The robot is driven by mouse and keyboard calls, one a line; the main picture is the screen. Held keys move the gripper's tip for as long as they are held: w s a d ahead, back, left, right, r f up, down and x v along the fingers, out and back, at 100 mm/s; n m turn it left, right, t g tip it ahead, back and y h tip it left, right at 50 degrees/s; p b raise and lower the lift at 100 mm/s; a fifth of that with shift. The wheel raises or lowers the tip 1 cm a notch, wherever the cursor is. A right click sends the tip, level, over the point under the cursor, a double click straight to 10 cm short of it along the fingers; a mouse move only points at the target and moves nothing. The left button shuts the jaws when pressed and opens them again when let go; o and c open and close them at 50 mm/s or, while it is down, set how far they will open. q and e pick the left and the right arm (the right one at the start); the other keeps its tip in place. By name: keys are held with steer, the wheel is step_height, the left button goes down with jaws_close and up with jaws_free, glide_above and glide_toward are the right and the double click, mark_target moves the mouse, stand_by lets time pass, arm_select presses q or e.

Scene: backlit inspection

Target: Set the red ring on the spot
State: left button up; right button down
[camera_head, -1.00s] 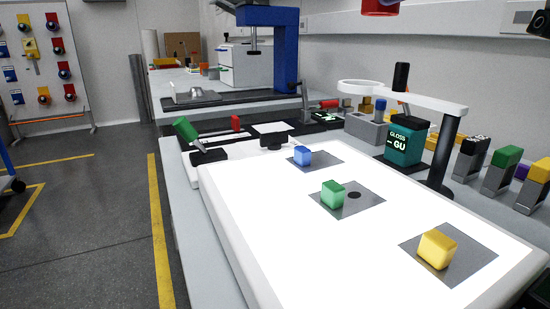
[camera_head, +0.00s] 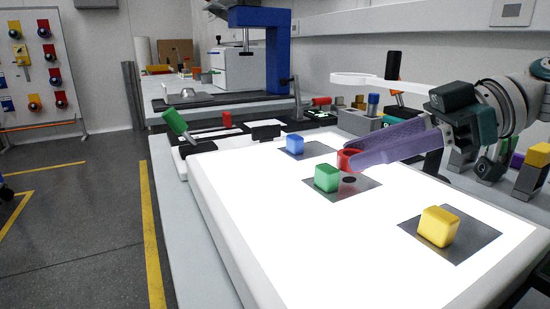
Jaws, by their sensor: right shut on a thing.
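The red ring (camera_head: 347,160) is at the tips of my right gripper (camera_head: 352,159), which is shut on it. The ring appears just above the dark round spot (camera_head: 349,180) on a grey square plate (camera_head: 366,187); I cannot tell the exact gap. The green block (camera_head: 327,178) stands on the same plate, close to the left of the spot. The gripper's purple fingers reach in from the right and hide part of the panel behind. My left gripper is not in view.
The bright white light panel (camera_head: 300,235) carries a blue block (camera_head: 295,144) behind and a yellow block (camera_head: 438,226) at front right, each on a grey plate. A white magnifier ring (camera_head: 365,80) stands behind my right arm. The panel's front left is clear.

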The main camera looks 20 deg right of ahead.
steer(key=shift+f, duration=0.7)
steer(key=shift+f+b, duration=0.25)
steer(key=shift+b, duration=0.05)
steer(key=shift+c, duration=2.3)
jaws_free()
steer(key=shift+r, duration=0.15)
